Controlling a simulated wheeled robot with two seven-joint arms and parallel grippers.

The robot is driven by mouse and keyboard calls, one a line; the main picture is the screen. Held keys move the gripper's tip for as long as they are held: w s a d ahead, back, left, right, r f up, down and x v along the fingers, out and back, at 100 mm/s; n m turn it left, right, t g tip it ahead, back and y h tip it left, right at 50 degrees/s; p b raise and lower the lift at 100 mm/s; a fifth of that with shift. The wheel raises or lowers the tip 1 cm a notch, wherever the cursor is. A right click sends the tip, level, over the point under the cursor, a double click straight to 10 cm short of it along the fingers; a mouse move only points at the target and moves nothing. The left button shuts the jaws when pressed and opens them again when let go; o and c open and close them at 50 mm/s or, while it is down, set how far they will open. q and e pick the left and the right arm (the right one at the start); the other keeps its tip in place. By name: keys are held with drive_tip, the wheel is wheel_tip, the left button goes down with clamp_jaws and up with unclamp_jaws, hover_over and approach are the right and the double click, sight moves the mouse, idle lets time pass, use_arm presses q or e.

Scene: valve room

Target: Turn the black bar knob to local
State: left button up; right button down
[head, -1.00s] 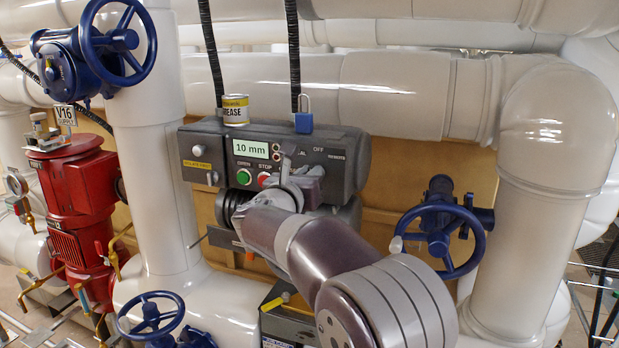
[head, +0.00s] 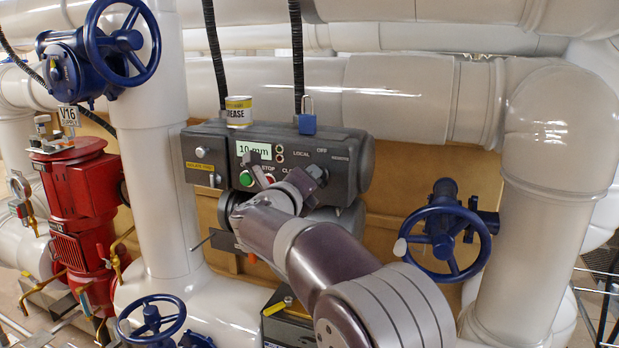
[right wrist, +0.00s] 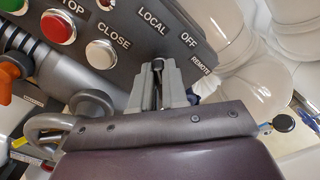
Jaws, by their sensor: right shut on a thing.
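The black bar knob (right wrist: 158,66) shows as a small dark end between my right fingertips in the right wrist view. It is below the LOCAL and OFF labels and left of REMOTE. My right gripper (right wrist: 158,88) is shut on it; its two grey fingers are close together. Most of the knob is covered, so I cannot tell which label it points to. In the head view my right gripper (head: 312,173) is at the front of the grey control box (head: 352,172), and the knob is hidden behind it. My left gripper is not in view.
A green button (head: 246,178) and a red button (right wrist: 57,28) sit beside the knob, with a white CLOSE button (right wrist: 100,53). A grease can (head: 238,111) and a blue padlock (head: 307,122) are on top. A blue handwheel (head: 441,240) is to the right.

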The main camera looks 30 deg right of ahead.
drive_tip(key=shift+r+n, duration=0.1)
drive_tip(key=shift+n, duration=0.5)
drive_tip(key=c, duration=1.1)
unclamp_jaws()
drive_tip(key=shift+c, duration=0.2)
drive_tip(key=b+v, duration=0.5)
drive_tip(key=v, duration=0.7)
drive_tip(key=shift+s+a+b, duration=0.2)
drive_tip(key=shift+b, duration=0.1)
